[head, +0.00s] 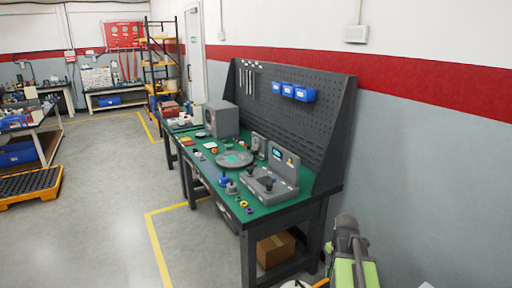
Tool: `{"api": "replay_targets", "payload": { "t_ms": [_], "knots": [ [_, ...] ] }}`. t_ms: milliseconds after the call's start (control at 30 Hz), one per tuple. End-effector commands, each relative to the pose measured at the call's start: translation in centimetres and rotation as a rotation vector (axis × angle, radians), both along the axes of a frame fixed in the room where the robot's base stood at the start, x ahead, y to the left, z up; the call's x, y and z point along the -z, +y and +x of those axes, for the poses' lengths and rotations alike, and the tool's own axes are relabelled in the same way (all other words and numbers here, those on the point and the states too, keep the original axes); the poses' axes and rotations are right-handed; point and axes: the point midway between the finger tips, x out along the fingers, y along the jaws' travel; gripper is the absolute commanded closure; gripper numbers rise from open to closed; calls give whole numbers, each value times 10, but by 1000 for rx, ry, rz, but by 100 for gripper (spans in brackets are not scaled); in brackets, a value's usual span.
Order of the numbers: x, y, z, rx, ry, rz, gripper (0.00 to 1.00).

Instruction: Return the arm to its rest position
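A green and dark grey jointed part, which looks like my arm, stands at the lower right of the head view, in front of the wall and to the right of the workbench (292,213). It runs out of the picture at the bottom edge. I see no gripper fingers on it, so my gripper is not in view. The part looks apart from the bench and touches nothing that I can see.
The green-topped bench carries a round grey plate (234,159), a grey box (222,119) and a grey device (270,185). A cardboard box (275,249) lies below. A black-topped yellow platform (30,185) is at left. Grey floor (105,205) is clear between.

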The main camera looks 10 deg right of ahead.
Motion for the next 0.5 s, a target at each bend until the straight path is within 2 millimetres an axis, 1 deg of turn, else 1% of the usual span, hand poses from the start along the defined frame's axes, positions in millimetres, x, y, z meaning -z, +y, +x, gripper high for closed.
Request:
{"api": "replay_targets", "payload": {
  "t_ms": [33,67,100,167,200,267,300,367,400,467,500],
  "knots": [
    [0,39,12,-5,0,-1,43],
    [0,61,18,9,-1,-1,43],
    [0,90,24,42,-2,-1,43],
    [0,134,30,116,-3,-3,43],
    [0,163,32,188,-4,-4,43],
    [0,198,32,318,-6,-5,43],
    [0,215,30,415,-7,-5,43],
    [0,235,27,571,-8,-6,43],
    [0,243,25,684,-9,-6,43],
    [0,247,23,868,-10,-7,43],
    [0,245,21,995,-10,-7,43]
  ]
}}
